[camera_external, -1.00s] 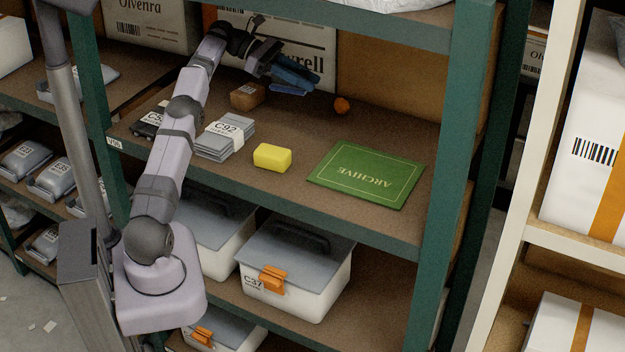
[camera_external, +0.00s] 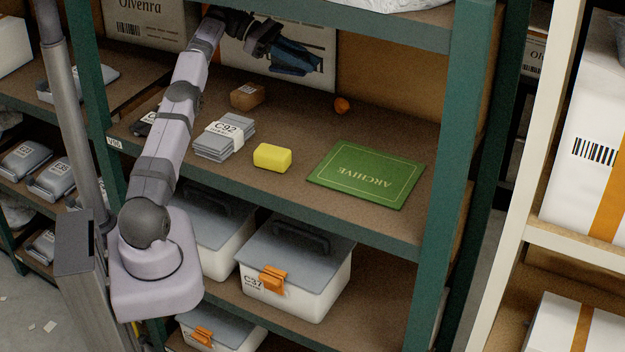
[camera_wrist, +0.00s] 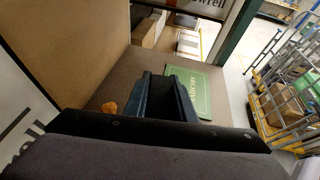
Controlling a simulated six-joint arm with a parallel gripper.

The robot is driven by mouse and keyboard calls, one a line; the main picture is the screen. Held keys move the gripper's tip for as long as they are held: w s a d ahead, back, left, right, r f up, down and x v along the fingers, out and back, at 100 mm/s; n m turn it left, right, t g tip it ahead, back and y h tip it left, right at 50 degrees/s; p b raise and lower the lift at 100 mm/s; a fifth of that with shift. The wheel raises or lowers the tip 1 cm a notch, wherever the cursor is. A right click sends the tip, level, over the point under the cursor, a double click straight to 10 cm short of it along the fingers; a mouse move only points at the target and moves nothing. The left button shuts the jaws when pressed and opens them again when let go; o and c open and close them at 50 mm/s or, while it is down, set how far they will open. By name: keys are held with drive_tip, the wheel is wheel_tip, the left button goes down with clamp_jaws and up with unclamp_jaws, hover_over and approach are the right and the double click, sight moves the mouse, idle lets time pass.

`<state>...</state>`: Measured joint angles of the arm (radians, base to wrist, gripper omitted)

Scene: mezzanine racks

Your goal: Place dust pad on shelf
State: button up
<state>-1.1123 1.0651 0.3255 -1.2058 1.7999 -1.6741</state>
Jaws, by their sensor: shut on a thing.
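My gripper (camera_external: 300,62) has dark blue fingers and is raised above the back of the upper shelf board (camera_external: 300,125), in front of a printed box. In the wrist view, the fingers (camera_wrist: 166,95) are shut on a dark thing (camera_wrist: 165,86) between them. It is mostly hidden by the fingers, and I cannot tell its full shape or whether it is the dust pad. A yellow block (camera_external: 272,157) lies on the board, apart from the gripper. A green ARCHIVE folder (camera_external: 367,174) lies flat to its right.
A grey bundle labelled C92 (camera_external: 224,140), a small brown box (camera_external: 247,96) and an orange ball (camera_external: 342,105) stand on the board. A green rack post (camera_external: 447,170) bounds it at right. Bare board lies between ball, folder and yellow block.

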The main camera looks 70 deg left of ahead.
drive_tip(key=shift+f, duration=0.15)
drive_tip(key=shift+f+b, duration=0.85)
drive_tip(key=shift+b, duration=0.1)
wheel_tip(320, 180, down, 12)
drive_tip(key=b, duration=0.4)
drive_tip(key=shift+f, duration=0.8)
